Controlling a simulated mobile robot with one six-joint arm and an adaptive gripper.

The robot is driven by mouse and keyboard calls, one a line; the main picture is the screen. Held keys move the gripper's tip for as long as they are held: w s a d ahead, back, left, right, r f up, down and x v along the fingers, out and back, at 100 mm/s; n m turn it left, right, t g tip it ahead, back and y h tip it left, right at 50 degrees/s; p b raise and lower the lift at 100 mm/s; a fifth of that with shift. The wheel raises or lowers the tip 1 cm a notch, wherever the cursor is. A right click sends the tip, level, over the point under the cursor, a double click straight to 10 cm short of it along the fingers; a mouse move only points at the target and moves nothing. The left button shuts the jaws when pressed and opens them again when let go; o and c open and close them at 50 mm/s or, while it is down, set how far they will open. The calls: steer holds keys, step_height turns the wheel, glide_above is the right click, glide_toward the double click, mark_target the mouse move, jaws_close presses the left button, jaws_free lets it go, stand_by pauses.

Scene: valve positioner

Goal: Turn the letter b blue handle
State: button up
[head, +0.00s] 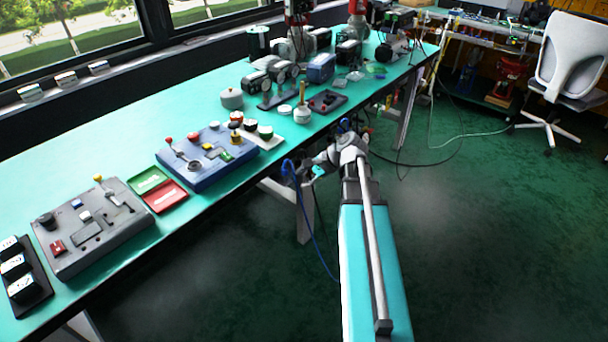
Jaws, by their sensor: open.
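No letter b can be read in the head view, and I cannot tell which part is the blue handle. A blue control box (222,168) on the table carries a lever with a red knob (167,141) and several coloured buttons. A grey control box (115,245) at the left carries a lever with an orange knob (98,178) and a small blue part (77,203). A blue device (320,70) stands farther back. My gripper (318,168) is small in view at the end of my arm, beside the table's front edge, open and apart from the boxes.
The long teal table (130,130) runs diagonally below the windows. Green (147,180) and red (165,197) trays lie between the boxes. Black-and-white units (22,280) stand at the left end. Table legs (304,215) and a hanging blue cable are near my arm.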

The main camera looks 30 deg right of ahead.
steer(key=shift+s+a+r, duration=0.1)
steer(key=shift+s+a, duration=0.1)
steer(key=shift+a, duration=0.15)
steer(key=d+f+m+t+b, duration=0.2)
steer(key=d+b, duration=0.4)
steer(key=d, duration=0.4)
steer(key=d+f+m+t+b, duration=0.2)
steer(key=d+t+b, duration=0.3)
steer(key=d, duration=0.6)
steer(key=w+d+f+m+t+b, duration=0.1)
steer(key=d+f+m+t+b, duration=0.1)
steer(key=d+b, duration=0.6)
steer(key=d+m+t, duration=0.1)
steer(key=d+t, duration=0.1)
steer(key=d, duration=0.1)
steer(key=shift+f+h+b, duration=0.3)
steer(key=shift+f, duration=0.05)
steer(key=shift+w, duration=0.1)
steer(key=x, duration=1.3)
steer(key=shift+w, duration=0.3)
